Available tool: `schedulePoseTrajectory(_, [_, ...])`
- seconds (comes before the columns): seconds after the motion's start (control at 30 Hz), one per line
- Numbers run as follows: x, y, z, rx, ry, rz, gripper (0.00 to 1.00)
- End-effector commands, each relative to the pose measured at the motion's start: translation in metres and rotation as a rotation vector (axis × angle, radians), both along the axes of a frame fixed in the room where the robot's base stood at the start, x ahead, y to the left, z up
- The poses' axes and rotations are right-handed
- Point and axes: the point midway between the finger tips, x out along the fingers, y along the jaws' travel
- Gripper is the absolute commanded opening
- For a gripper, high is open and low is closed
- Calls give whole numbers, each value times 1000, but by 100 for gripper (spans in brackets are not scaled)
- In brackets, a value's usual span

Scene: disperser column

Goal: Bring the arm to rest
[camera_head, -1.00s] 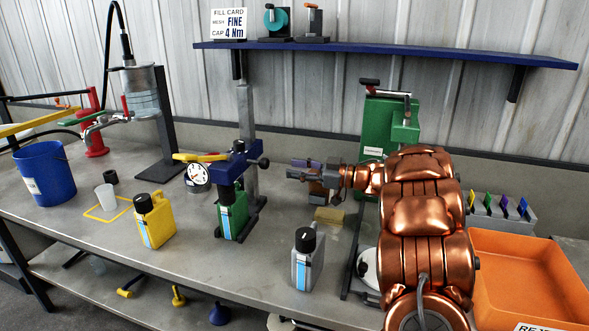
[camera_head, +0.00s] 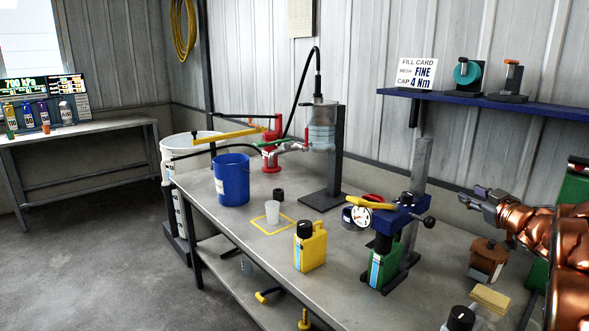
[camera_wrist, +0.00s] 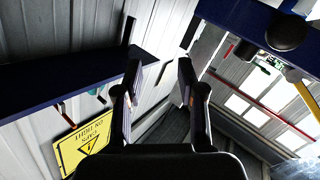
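My gripper (camera_head: 478,196) is at the right of the head view, at the end of my copper-coloured arm (camera_head: 570,245). It is in the air above the bench, pointing left towards the blue-topped press (camera_head: 400,212). In the wrist view the two dark fingers (camera_wrist: 158,82) stand apart with nothing between them. A brown block-like object (camera_head: 487,260) lies below the gripper in the head view, apart from it. Much of my arm is cut off by the right edge.
The press holds a green container (camera_head: 384,265). A yellow jug (camera_head: 310,247), a clear cup (camera_head: 272,213) and a blue bucket (camera_head: 232,180) stand left on the bench. A blue shelf (camera_head: 450,98) runs along the wall. Open floor (camera_head: 90,240) lies left.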

Motion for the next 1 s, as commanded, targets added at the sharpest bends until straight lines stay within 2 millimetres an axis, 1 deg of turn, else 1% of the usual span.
schedulePoseTrajectory(0.03, [-1, 2, 13, -10, 7, -53, 39])
schedulePoseTrajectory(0.17, [-12, -5, 23, -18, 56, -208, 39])
schedulePoseTrajectory(0.27, [-26, -7, 29, -14, 103, -316, 39])
schedulePoseTrajectory(0.43, [-62, -1, 22, 14, 223, -477, 39])
schedulePoseTrajectory(0.57, [-98, 13, 11, 50, 336, -572, 39])
schedulePoseTrajectory(0.67, [-130, 30, -6, 81, 448, -628, 39])
schedulePoseTrajectory(0.77, [-165, 52, -22, 112, 565, -664, 39])
schedulePoseTrajectory(0.87, [-204, 79, -41, 145, 697, -683, 39])
schedulePoseTrajectory(0.9, [-221, 91, -50, 157, 756, -687, 39])
schedulePoseTrajectory(0.97, [-246, 111, -61, 174, 843, -684, 39])
schedulePoseTrajectory(1.0, [-263, 124, -67, 184, 899, -677, 39])
